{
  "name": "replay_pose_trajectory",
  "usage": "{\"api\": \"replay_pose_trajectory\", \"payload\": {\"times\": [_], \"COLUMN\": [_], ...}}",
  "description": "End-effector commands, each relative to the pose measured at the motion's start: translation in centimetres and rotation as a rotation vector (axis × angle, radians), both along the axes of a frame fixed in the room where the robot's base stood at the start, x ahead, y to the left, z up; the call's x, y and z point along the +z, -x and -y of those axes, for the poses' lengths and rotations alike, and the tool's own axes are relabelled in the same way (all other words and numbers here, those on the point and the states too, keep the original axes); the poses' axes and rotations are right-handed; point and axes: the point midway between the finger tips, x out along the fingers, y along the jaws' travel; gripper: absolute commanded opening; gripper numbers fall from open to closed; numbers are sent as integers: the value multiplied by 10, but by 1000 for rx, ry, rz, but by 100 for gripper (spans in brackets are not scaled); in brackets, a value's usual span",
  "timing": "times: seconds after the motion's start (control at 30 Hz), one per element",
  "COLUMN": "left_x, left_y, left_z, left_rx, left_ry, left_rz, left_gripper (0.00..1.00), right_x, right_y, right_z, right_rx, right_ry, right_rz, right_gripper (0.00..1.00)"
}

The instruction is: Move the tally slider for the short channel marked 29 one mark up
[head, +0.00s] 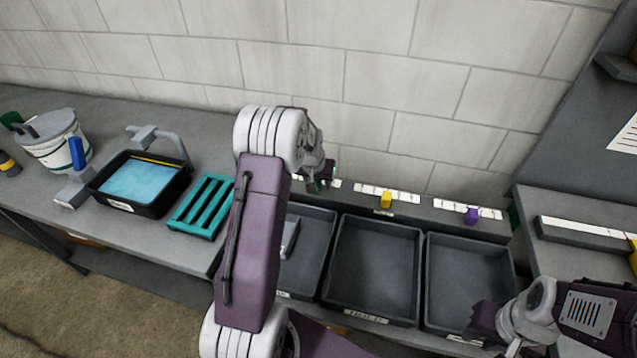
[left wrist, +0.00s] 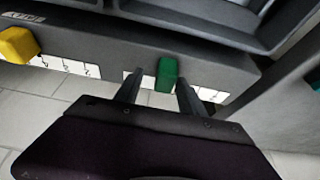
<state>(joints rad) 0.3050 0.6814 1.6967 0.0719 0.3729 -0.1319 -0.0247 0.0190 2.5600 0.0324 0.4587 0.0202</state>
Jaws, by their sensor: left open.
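Three tally strips run along the wall behind the dark bins. A green slider (left wrist: 167,74) sits on the leftmost strip, a yellow slider (head: 386,200) on the middle strip and a purple slider (head: 471,215) on the right strip. My left gripper (head: 318,186) is open at the green slider's strip. In the left wrist view its fingers (left wrist: 158,80) stand on either side of the green slider; contact cannot be told. The yellow slider also shows there (left wrist: 18,45). The number 29 is not readable on any label. My right arm shows at the lower right; its fingers cannot be made out.
The middle bin (head: 372,268) and right bin (head: 468,283) look empty; the left bin (head: 318,225) holds a grey piece. A teal rack (head: 203,207), a black tray (head: 172,205) with blue contents and a white bucket (head: 60,150) stand left. The wall is close behind.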

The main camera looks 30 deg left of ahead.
Motion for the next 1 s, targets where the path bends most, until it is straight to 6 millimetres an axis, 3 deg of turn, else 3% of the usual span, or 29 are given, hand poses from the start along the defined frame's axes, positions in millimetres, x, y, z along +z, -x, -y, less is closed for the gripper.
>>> {"api": "replay_pose_trajectory", "payload": {"times": [0.2,0.33,0.9,1.0], "left_x": [47,65,73,79], "left_y": [17,24,28,23], "left_z": [5,7,9,20], "left_rx": [2,1,0,-27], "left_ry": [-3,-3,-2,-6], "left_rz": [5,4,0,14], "left_gripper": [47,47,47,47], "right_x": [-2,-3,-3,-2], "right_y": [0,0,0,0], "right_z": [0,0,0,0], "right_rx": [0,0,0,0], "right_ry": [0,0,0,0], "right_rz": [0,0,0,0], "right_gripper": [28,28,28,28]}}
